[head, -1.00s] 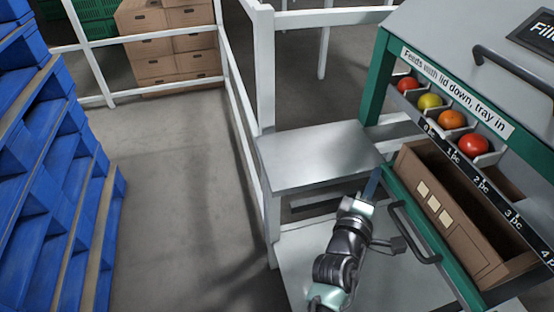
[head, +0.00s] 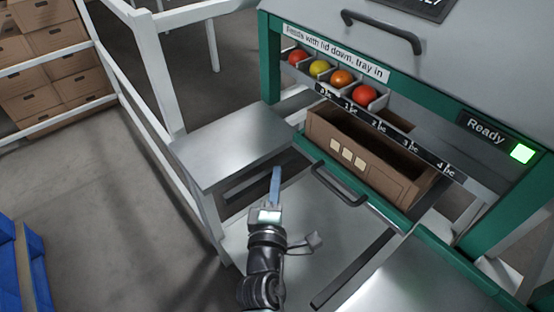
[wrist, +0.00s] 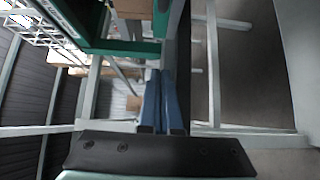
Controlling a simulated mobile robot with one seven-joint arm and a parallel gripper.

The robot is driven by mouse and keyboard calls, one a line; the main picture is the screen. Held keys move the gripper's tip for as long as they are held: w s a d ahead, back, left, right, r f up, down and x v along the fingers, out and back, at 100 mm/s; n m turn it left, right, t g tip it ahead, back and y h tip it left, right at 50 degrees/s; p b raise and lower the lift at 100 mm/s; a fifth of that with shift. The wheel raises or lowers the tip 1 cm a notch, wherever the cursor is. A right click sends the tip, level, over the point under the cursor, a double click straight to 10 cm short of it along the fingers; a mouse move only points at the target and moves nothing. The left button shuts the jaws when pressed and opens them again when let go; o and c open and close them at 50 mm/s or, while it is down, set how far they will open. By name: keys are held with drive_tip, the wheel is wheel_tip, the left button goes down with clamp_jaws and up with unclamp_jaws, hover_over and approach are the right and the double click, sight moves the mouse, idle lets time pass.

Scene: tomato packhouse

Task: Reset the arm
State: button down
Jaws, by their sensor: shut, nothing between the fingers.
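My gripper (head: 275,182) is in the lower middle of the head view, with its blue fingers together and nothing between them. It is above the grey metal surface in front of the filling machine, left of the tray's handle and apart from it. In the wrist view, the two blue fingers (wrist: 160,100) lie side by side in the middle. My arm reaches up from the bottom edge of the head view.
The green-framed machine (head: 270,65) holds a brown carton (head: 395,180) and several tomatoes. Its tray has a dark handle (head: 340,185). Its display (head: 487,128) reads "Ready" beside a lit green lamp (head: 521,153). A steel side table (head: 230,145) and white railing (head: 150,65) stand left.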

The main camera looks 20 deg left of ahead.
drive_tip(key=shift+s+d, duration=0.15)
drive_tip(key=shift+s, duration=1.8)
drive_tip(key=w+d+r+m+t+h, duration=0.1)
drive_tip(key=d+r+m+t, duration=0.2)
drive_tip(key=r, duration=0.8)
drive_tip(key=d+r+m+t+h, duration=0.1)
drive_tip(key=d+r+m, duration=0.3)
drive_tip(key=r, duration=0.6)
drive_tip(key=w+d+r+m+t+h, duration=0.1)
drive_tip(key=r+m+h, duration=0.1)
drive_tip(key=r+m, duration=0.65)
drive_tip(key=s+d+r+m+t, duration=0.2)
drive_tip(key=s+r, duration=0.4)
drive_tip(key=r, duration=0.5)
drive_tip(key=s+d+r+m+t, duration=0.1)
drive_tip(key=s+r+m+t, duration=0.15)
drive_tip(key=s+r, duration=0.65)
wheel_tip(320, 180, up, 29)
drive_tip(key=w+y+p, duration=0.1)
drive_tip(key=w+p, duration=0.1)
drive_tip(key=p, duration=2.5)
drive_tip(key=shift+a, duration=0.1)
